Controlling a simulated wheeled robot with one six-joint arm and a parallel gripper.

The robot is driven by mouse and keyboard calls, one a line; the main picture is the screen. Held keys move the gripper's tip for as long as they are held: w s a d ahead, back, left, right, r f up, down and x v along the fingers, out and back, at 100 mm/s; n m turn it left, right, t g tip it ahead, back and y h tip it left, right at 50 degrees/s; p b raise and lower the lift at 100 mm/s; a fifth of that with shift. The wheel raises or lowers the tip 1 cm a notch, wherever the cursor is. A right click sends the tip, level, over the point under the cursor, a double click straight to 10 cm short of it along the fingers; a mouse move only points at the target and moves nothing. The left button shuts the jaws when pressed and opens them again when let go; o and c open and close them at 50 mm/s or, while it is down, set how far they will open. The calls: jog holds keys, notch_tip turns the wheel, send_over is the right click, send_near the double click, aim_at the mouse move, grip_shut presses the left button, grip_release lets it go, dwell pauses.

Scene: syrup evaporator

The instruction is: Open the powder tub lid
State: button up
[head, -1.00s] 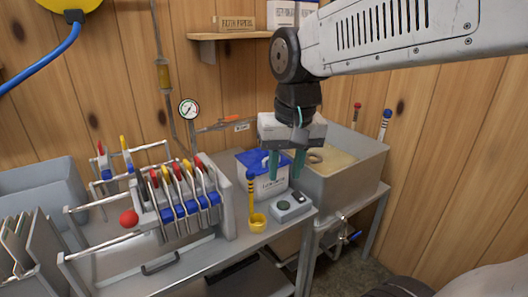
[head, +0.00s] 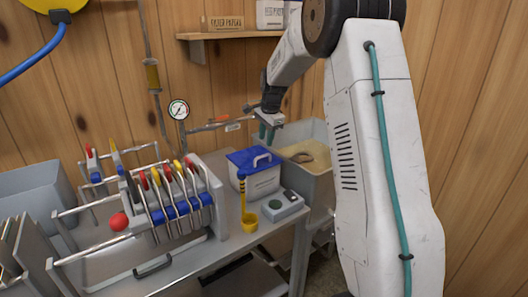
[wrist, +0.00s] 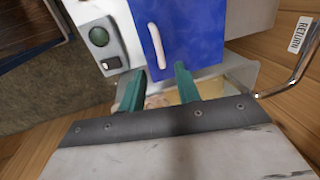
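The powder tub (head: 262,180) is a white box with a blue lid (head: 250,158) that lies closed on top and carries a pale handle (head: 262,160). It stands at the right end of the metal bench. In the wrist view the blue lid (wrist: 190,30) and its white handle (wrist: 156,45) lie beyond my fingertips. My gripper (head: 266,133) is behind and slightly right of the tub in the head view, apart from it. In the wrist view its two green fingers (wrist: 158,80) are spread with nothing between them.
A basin of tan contents (head: 318,160) is at right. A rack of coloured-handled levers (head: 172,200) is at left. A pipe with a RETURN label (wrist: 302,35) is near my gripper.

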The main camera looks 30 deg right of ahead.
aim_at(264, 156)
jog(key=f, duration=0.3)
jog(key=w+f, duration=0.1)
jog(key=f, duration=0.2)
jog(key=shift+w+f, duration=0.15)
jog(key=shift+f, duration=0.2)
jog(key=shift+a, duration=0.1)
grip_shut()
